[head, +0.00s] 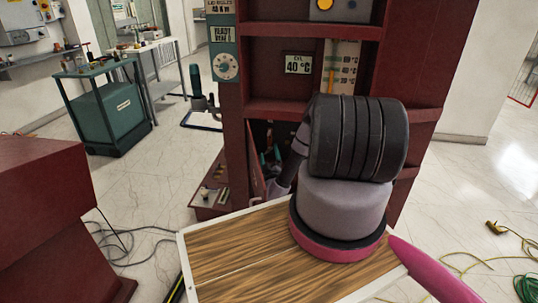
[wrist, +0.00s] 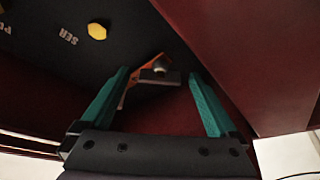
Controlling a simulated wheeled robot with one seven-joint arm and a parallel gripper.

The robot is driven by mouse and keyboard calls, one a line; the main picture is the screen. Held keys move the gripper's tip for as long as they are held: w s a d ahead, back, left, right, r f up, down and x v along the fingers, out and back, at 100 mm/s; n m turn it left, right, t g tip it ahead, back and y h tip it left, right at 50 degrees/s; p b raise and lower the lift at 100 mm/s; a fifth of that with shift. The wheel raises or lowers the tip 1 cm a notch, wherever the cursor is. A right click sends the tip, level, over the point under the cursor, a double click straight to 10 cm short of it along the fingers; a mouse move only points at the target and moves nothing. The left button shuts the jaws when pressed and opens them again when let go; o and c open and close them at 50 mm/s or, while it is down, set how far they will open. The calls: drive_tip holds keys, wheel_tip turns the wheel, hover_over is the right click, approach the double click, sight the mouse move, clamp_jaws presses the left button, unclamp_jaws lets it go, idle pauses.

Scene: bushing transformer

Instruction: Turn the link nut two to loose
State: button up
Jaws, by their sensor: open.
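In the wrist view my gripper (wrist: 160,75) is open, with its two teal fingers apart. A small grey rounded piece, perhaps a link nut (wrist: 159,67), shows between the fingertips, with a grey bar beside it and an orange strip (wrist: 150,72) behind it. I cannot tell from any label whether it is link nut two, or whether the fingers touch it. A yellow hexagonal piece (wrist: 97,31) is at upper left on a dark panel. In the head view my gripper (head: 271,157) reaches into the low opening of the dark red cabinet (head: 280,107); the nut is hidden there.
Dark red walls of the cabinet (wrist: 235,55) lie close beside the right finger. White lettering (wrist: 68,37) is on the dark panel. A green cart (head: 103,115) stands at left. Cables (head: 490,262) lie on the floor at right.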

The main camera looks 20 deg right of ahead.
drive_tip(key=c, duration=1.4)
drive_tip(key=shift+n, duration=0.4)
drive_tip(key=n+y, duration=0.1)
drive_tip(key=n, duration=0.1)
drive_tip(key=n+g+y, duration=0.1)
drive_tip(key=n, duration=0.2)
drive_tip(key=shift+d+r, duration=0.15)
drive_tip(key=shift+s+n+g+y, duration=0.1)
drive_tip(key=shift+n+g+y, duration=0.45)
drive_tip(key=shift+n, duration=1.55)
drive_tip(key=shift+g, duration=0.25)
drive_tip(key=o, duration=1.4)
